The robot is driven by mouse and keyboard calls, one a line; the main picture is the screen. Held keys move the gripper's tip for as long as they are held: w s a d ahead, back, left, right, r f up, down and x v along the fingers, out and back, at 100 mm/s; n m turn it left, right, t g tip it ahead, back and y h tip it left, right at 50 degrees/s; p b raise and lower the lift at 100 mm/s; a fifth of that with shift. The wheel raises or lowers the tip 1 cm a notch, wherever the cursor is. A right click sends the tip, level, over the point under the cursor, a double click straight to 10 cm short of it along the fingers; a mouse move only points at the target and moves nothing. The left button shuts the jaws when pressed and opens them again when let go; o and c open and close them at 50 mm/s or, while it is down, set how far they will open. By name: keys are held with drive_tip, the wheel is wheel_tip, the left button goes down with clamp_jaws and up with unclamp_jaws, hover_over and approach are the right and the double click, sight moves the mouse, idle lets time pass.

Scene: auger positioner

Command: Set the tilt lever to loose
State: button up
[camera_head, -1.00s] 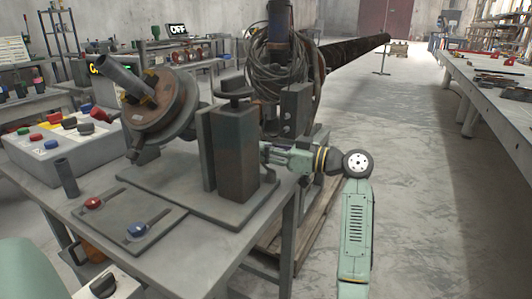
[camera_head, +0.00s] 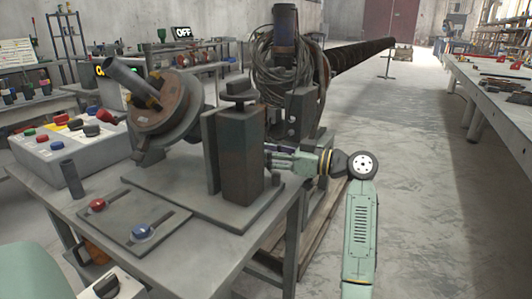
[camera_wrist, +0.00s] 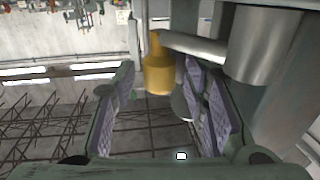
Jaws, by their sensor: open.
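The positioner stands on the grey table (camera_head: 195,271), with a tilted brown round plate (camera_head: 172,103) and a dark upright block (camera_head: 240,163). My gripper (camera_head: 276,158) is at the right side of this block, its fingertips close to or partly behind it. In the wrist view my open gripper (camera_wrist: 158,82) has its two purple-padded fingers apart. A yellow knob or handle (camera_wrist: 158,76) shows between them, beside a grey rod (camera_wrist: 195,44) that runs to a metal cylinder (camera_wrist: 257,45). This looks like the tilt lever, but I cannot be sure. I see no clear contact. The lever is hidden in the head view.
A control box (camera_head: 62,150) with coloured buttons stands at the left of the table. A plate with red and blue knobs (camera_head: 141,232) lies in front. Coiled cable (camera_head: 270,78) hangs behind the block. The floor at the right is clear.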

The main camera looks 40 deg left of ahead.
drive_tip(key=v, duration=1.2)
